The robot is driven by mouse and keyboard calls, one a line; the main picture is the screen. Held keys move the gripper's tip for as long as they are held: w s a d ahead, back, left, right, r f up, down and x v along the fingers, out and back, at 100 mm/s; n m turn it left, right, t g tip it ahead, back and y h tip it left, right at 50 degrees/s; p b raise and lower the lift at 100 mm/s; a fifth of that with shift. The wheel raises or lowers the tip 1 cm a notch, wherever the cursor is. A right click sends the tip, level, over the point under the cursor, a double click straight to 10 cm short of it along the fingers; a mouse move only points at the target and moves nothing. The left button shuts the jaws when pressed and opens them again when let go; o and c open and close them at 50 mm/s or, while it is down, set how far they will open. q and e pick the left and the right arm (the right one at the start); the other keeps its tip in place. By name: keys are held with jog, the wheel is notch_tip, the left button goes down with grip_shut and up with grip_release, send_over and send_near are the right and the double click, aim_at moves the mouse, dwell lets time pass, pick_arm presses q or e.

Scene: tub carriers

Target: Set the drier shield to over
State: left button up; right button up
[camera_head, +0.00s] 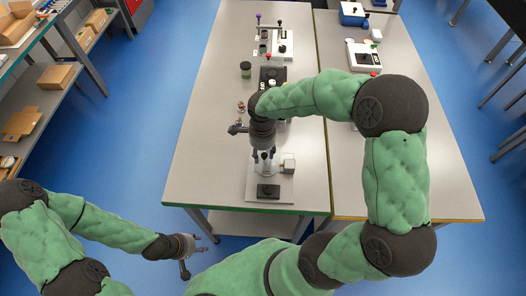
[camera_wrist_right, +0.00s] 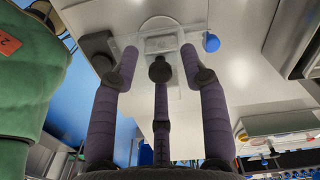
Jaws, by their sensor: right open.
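A clear, see-through piece (camera_wrist_right: 165,45), which looks like the drier shield, shows beyond my right fingers in the right wrist view. In the head view a clear part also shows below the right gripper, on a pale base plate (camera_head: 284,188) with a black block (camera_head: 268,191). My right gripper (camera_head: 263,158) is open above this unit and hides much of it. The fingers (camera_wrist_right: 160,75) spread around the clear piece in the wrist view; I cannot tell whether they touch it. My left gripper (camera_head: 202,244) is open and empty, in front of the table's near edge.
The grey table (camera_head: 205,150) has clear room left of the unit. A second table (camera_head: 448,170) adjoins on the right, partly behind my right arm. Shelves with cardboard boxes (camera_head: 58,76) stand left.

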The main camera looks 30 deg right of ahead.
aim_at(263, 154)
notch_tip(263, 154, up, 12)
dwell(0.6)
dwell(0.5)
